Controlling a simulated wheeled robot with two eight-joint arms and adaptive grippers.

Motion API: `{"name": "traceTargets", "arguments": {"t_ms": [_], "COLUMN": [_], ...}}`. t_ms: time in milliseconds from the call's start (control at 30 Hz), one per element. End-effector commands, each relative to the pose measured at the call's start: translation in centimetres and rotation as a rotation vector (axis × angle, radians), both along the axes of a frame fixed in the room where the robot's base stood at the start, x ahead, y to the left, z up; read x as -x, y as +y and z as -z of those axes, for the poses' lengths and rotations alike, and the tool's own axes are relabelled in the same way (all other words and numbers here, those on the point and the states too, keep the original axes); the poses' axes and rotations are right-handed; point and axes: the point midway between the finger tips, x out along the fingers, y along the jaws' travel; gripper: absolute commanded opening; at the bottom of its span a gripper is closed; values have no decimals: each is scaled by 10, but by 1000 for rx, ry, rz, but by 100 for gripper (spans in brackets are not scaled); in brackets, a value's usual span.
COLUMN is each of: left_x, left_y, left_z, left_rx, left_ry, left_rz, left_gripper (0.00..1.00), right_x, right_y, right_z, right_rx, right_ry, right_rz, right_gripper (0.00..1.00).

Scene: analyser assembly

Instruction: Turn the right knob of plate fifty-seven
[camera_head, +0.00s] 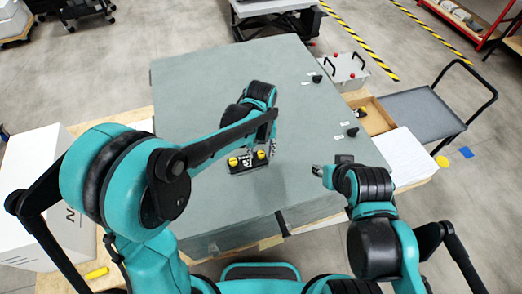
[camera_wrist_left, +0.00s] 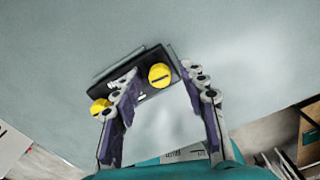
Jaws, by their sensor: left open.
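A black plate (camera_head: 250,168) with two yellow knobs lies on the grey-green table top. Its left knob (camera_head: 233,161) and right knob (camera_head: 261,155) both show in the head view. In the left wrist view, the plate (camera_wrist_left: 118,72) is tilted across the picture, with the right knob (camera_wrist_left: 160,77) between my left fingertips and the left knob (camera_wrist_left: 98,106) outside the left finger. My left gripper (camera_head: 260,148) is open around the right knob; contact is not clear. My right gripper (camera_head: 320,171) hangs right of the plate, its jaws unclear. The plate's number is not readable.
The big table top (camera_head: 200,85) is mostly clear, with small black knobs (camera_head: 352,132) and white labels along its right side. A wooden tray (camera_head: 375,118) and a grey cart (camera_head: 420,110) stand to the right. A white box (camera_head: 60,190) stands at left.

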Motion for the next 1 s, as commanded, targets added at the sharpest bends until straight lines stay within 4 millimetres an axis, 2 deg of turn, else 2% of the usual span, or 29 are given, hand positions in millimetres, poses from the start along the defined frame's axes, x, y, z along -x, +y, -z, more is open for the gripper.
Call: {"name": "traceTargets", "arguments": {"t_ms": [167,300,333,733,1000], "left_x": [0,0,0,0,0], "left_y": [0,0,0,0,0], "left_z": [0,0,0,0,1], "left_rx": [0,0,0,0,0], "left_ry": [0,0,0,1,1], "left_rz": [0,0,0,-38,-200], "left_gripper": [43,6,0,0,0], "right_x": [0,0,0,0,0], "right_y": [0,0,0,0,0], "right_z": [0,0,0,2,9], "right_rx": [0,0,0,0,0], "right_ry": [0,0,0,0,0], "right_rz": [0,0,0,0,0], "right_gripper": [40,40,40,40,40]}}
